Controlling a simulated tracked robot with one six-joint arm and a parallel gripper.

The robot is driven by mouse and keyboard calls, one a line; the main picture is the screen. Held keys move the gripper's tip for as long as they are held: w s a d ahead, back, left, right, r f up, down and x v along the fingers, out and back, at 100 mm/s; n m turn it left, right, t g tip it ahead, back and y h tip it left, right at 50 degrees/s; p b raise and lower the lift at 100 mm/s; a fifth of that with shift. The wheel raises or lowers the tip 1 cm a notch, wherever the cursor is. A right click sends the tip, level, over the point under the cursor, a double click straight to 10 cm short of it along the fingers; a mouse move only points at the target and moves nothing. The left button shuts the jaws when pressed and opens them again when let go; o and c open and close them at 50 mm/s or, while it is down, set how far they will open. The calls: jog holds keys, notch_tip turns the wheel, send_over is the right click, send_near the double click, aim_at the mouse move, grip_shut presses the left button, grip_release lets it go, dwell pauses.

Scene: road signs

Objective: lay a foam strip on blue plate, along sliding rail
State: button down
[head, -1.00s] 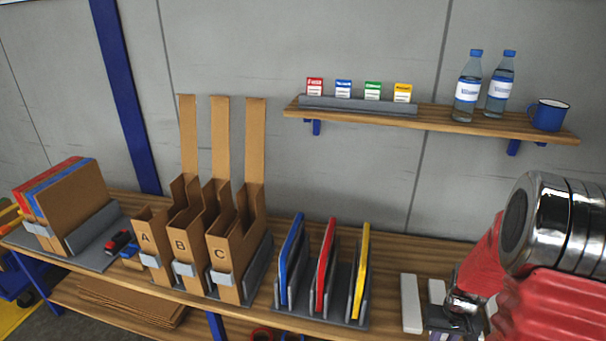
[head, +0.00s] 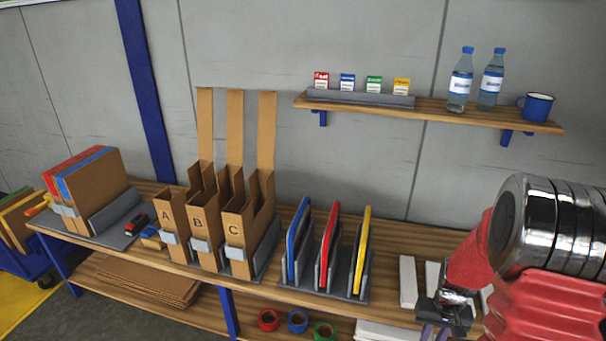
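White foam strips lie on the bench at the right, one (head: 408,282) in the clear and another (head: 432,277) partly behind my arm. My gripper (head: 436,325) is low at the right, near the front edge of the bench and close to the strips. Its fingers run toward the bottom edge of the picture, and I cannot tell whether they are open or shut. A blue plate (head: 298,240) stands upright in a grey rack (head: 325,290), left of a red plate (head: 328,247) and a yellow plate (head: 361,250). I cannot make out a sliding rail.
Cardboard bins A, B and C (head: 207,230) stand left of the rack. Brown boards (head: 102,195) stand farther left. Tape rolls (head: 298,321) lie on the lower shelf. A wall shelf (head: 440,110) holds small boxes, bottles and a mug. Bare bench lies between rack and strips.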

jog(key=w+a+n, duration=0.1)
jog(key=w+a, duration=0.2)
jog(key=a, duration=0.6)
jog(key=w+a+n, duration=0.2)
jog(key=w+a, duration=0.1)
jog(key=a, duration=0.5)
jog(key=shift+w+a+f, duration=0.2)
jog(key=shift+w+a, duration=0.1)
jog(key=shift+a, duration=0.05)
jog(key=shift+a, duration=0.15)
